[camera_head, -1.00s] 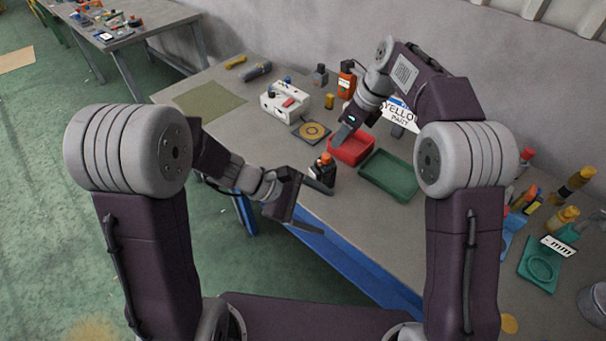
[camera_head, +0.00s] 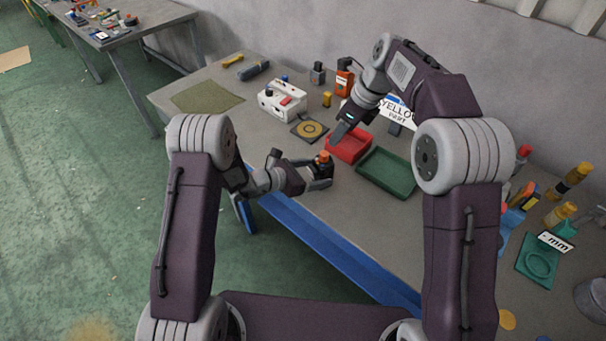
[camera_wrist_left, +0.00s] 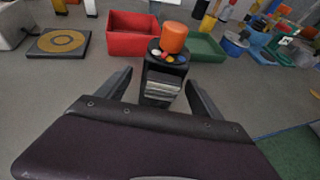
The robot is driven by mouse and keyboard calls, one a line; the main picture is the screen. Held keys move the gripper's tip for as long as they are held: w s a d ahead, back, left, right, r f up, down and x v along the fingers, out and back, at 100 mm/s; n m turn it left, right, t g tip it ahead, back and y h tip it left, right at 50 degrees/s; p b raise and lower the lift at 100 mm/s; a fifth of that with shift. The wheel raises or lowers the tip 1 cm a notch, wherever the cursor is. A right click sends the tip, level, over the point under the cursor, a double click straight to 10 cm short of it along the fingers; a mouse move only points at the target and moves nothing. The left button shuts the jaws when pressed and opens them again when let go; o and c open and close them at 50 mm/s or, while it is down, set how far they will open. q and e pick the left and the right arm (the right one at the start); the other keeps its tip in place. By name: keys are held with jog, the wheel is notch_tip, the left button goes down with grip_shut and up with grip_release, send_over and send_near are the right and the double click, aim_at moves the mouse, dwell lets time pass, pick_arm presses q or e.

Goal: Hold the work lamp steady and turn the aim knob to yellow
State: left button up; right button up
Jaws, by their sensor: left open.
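The work lamp is a small black box with an orange knob (camera_wrist_left: 173,37) on top and coloured dots around the knob's base. In the left wrist view the lamp body (camera_wrist_left: 160,84) stands upright between the fingers of my left gripper (camera_wrist_left: 158,88), with a gap visible on each side. In the head view the lamp (camera_head: 323,166) is near the front edge of the bench, and my left gripper (camera_head: 318,176) is open around it.
A red bin (camera_head: 352,158) and a green tray (camera_head: 370,183) are behind and right of the lamp. A dark pad with a yellow ring (camera_head: 297,133) and a white box (camera_head: 266,107) lie farther back. Bottles crowd the right side. Bench is clear left of the lamp.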

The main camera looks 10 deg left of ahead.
pick_arm(q)
jog(key=shift+x, duration=1.5)
